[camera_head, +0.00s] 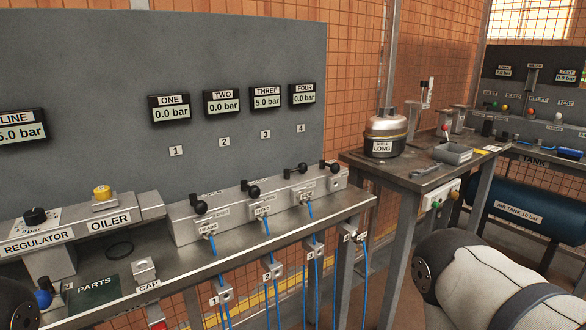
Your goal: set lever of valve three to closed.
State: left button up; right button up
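A grey valve block (185,225) stands on the bench with a row of black ball-ended levers. Valve three's lever (302,168) is third from the left, with its ball pointing right and slightly back. The levers of valve one (201,207), valve two (254,191) and valve four (333,166) point more toward the front. The display for three (267,97) reads 5.0 bar; the displays for one (172,108), two (222,103) and four (304,94) read 0.0 bar. Neither gripper is in view; parts of my arms show at the lower left and lower right.
The regulator (36,240), oiler (108,221) and a small cap stand (144,271) sit on the bench left of the block. Blue hoses (268,227) run down in front. A side table (422,182) holds a metal pot (385,131). A blue air tank (520,213) is at right.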

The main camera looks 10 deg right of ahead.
aim_at(302, 167)
jog(key=i+l+u, duration=0.1)
jog(key=l+u, duration=0.3)
jog(key=l, duration=0.3)
jog(key=l+u, duration=0.45)
jog(key=l, duration=0.3)
